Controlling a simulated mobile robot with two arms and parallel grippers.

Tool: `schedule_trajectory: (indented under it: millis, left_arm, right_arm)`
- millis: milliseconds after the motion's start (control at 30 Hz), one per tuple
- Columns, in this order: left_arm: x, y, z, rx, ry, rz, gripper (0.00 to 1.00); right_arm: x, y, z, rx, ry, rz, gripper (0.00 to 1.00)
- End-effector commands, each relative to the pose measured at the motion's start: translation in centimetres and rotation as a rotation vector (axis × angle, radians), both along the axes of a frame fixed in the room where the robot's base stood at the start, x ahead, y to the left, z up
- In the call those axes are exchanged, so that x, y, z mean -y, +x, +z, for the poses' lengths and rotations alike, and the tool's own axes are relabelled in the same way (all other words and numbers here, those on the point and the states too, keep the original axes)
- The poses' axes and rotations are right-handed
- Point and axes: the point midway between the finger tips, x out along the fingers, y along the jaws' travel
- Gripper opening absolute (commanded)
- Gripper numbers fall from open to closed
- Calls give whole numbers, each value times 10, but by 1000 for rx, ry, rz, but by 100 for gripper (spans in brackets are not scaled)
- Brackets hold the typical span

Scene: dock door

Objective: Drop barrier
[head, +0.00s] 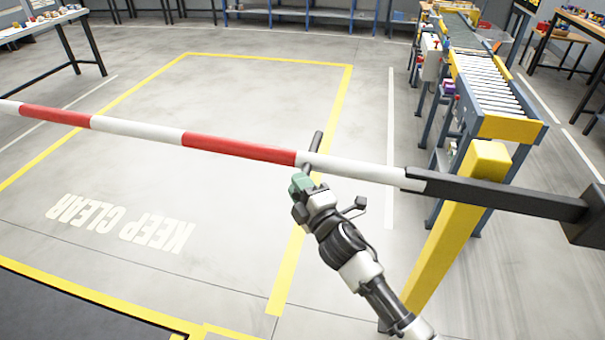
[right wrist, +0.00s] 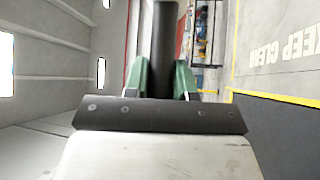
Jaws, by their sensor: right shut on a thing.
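The red and white barrier arm (head: 238,148) crosses the head view, close to level, from the left edge to a dark sleeve on the right. It passes over the yellow post (head: 455,220), and a dark block (head: 590,215) sits at its right end. A dark handle (head: 317,140) stands on the barrier. My right gripper (head: 303,180) is at this handle, just below the bar. In the right wrist view the green fingers are shut on the dark handle (right wrist: 165,45), one on each side. My left gripper is not in view.
A roller conveyor (head: 490,85) stands behind the post at the right. A yellow floor outline (head: 270,58) with "KEEP CLEAR" lettering (head: 120,222) marks bare floor beneath the bar. A table (head: 45,28) stands at the upper left, and shelving (head: 310,14) lines the back.

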Motion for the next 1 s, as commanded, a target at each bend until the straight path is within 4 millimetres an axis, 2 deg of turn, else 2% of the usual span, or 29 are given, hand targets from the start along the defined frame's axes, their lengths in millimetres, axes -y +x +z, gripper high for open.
schedule_trajectory:
  millis: [33,200,600,633,767,800,1000]
  left_arm:
    - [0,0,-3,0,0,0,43]
    - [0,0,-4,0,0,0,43]
    - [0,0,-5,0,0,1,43]
    - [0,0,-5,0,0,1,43]
    - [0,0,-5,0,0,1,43]
    - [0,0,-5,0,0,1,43]
    - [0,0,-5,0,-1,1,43]
  right_arm:
    - [3,1,-9,-2,-25,-7,0]
    - [4,1,-20,-9,-49,-9,0]
    - [5,1,-28,-20,-63,-13,0]
    - [5,1,-28,-21,-63,-12,27]
    - [4,0,-29,-23,-61,-12,47]
    - [4,0,-28,-23,-60,-11,51]
    - [2,0,-26,-19,-55,-7,51]
